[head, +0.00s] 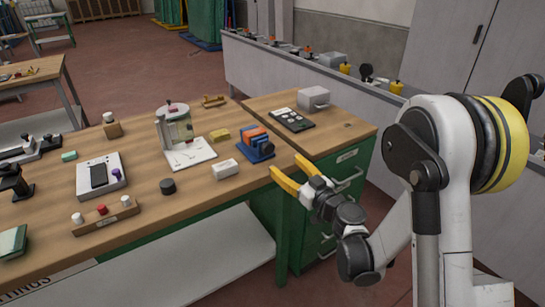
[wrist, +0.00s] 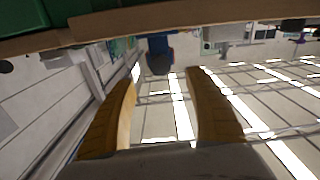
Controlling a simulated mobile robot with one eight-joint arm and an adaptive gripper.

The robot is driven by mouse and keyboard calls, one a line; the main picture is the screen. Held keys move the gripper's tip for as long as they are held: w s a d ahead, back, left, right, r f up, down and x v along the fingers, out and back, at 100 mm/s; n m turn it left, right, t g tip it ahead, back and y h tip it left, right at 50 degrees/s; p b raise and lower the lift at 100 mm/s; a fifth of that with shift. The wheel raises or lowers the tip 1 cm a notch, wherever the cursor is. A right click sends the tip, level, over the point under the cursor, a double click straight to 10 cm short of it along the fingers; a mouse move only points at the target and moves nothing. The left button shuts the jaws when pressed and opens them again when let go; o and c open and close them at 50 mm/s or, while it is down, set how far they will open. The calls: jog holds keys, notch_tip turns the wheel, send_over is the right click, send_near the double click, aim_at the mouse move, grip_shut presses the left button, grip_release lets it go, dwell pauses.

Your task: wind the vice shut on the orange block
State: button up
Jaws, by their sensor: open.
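The blue vice (head: 254,148) stands near the front right of the wooden workbench, on a dark blue base. The orange block (head: 254,131) shows at its top; I cannot tell how tightly the jaws sit on it. In the wrist view the vice (wrist: 159,46) appears beyond my fingertips, with a dark rounded part towards me; the block is not clear there. The vice handle is too small to make out. My gripper (head: 286,166), with yellow fingers, is open and empty, in front and to the right of the vice and apart from it.
A white block (head: 225,170) and a yellow block (head: 219,135) lie left of the vice. A dark panel (head: 292,120) and a grey box (head: 314,99) sit on the green cabinet to the right. The bench's front edge (head: 205,202) runs below.

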aim_at(270, 150)
jog(key=b+x, duration=0.1)
jog(key=x, duration=0.8)
jog(key=shift+w+a+f+b, duration=0.1)
jog(key=shift+w+a+b, duration=0.05)
jog(key=shift+b, duration=0.25)
jog(key=shift+w+a, duration=0.25)
jog(key=shift+w, duration=0.15)
jog(key=c, duration=1.2)
